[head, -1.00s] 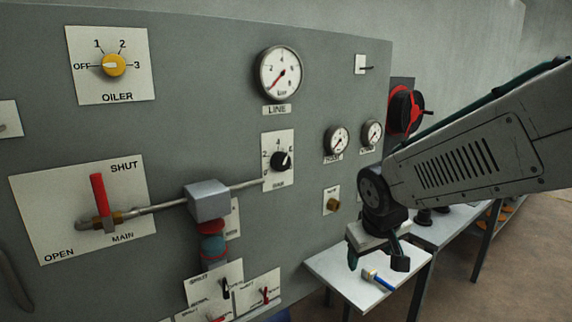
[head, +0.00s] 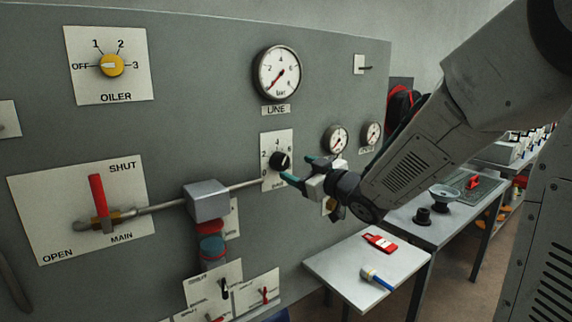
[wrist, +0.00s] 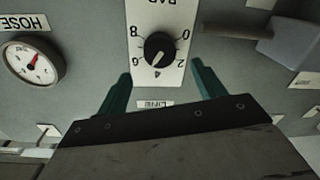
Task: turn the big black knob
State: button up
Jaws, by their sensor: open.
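The big black knob (head: 281,161) sits on a white scale plate (head: 270,181) under the LINE gauge on the grey panel. In the wrist view the knob (wrist: 159,46) appears upside down with its scale, and its pale mark points roughly between 4 and 6. My gripper (head: 300,168) is open and empty, its teal fingers pointing at the panel just right of the knob. In the wrist view the gripper (wrist: 161,72) has one finger to each side, below the knob. The knob appears clear of both fingers; the exact gap is hard to tell.
A grey box (head: 207,200) with a rod stands out from the panel left of the knob. Small gauges (head: 335,139) are mounted to the right. A side table (head: 335,262) below carries a red item (head: 380,242) and a blue-handled tool (head: 377,279).

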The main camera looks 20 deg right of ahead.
aim_at(283, 162)
jog(key=x, duration=0.6)
jog(key=c, duration=1)
